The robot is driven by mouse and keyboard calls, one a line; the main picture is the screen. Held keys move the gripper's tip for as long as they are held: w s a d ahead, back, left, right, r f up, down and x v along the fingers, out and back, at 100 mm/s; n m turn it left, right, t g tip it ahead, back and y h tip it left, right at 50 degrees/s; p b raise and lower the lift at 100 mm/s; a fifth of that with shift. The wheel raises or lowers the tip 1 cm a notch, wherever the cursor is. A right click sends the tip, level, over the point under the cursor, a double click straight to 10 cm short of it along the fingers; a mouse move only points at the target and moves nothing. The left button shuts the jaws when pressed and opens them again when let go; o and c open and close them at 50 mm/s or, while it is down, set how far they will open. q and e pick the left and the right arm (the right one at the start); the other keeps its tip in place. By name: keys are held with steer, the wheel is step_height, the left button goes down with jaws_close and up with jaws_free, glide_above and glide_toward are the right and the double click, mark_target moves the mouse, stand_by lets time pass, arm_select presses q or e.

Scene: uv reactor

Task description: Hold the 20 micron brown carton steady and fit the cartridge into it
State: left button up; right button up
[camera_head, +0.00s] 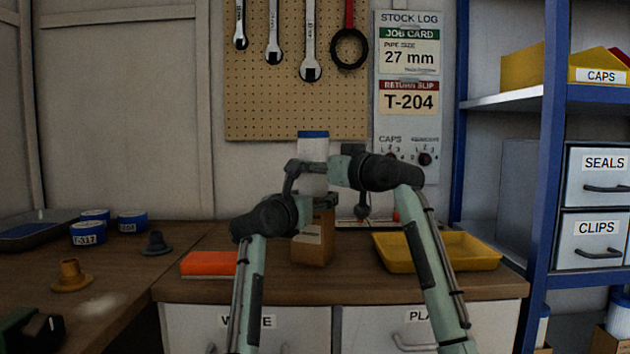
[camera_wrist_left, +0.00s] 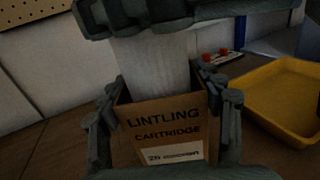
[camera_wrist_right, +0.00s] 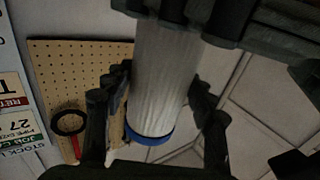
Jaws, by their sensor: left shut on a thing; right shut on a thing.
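The brown carton (camera_head: 313,243) stands upright on the wooden bench. In the left wrist view the carton (camera_wrist_left: 160,135) reads "LINTLING CARTRIDGE", with a label that appears to say 20 micron. My left gripper (camera_head: 316,204) is shut on its sides near the top. The white pleated cartridge (camera_head: 313,178) is upright above the carton, its blue end up. My right gripper (camera_head: 296,168) is shut around it. In the left wrist view the cartridge's lower end (camera_wrist_left: 158,75) is at the carton's open mouth; how deep it sits is hidden. The blue end (camera_wrist_right: 149,136) shows in the right wrist view.
A yellow tray (camera_head: 484,252) lies right of the carton and an orange-red box (camera_head: 208,264) lies left. Blue-and-white rolls (camera_head: 87,234) and flanged plugs (camera_head: 71,276) stand on the left bench. A pegboard (camera_head: 262,105) with wrenches hangs behind. Blue shelving (camera_head: 547,200) bounds the right.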

steer(key=shift+f, duration=1.55)
steer(key=shift+f, duration=0.2)
steer(key=o, duration=1.3)
steer(key=shift+r, duration=0.1)
steer(key=shift+s+d, duration=0.15)
glide_toward(322, 181)
steer(key=shift+w, duration=0.25)
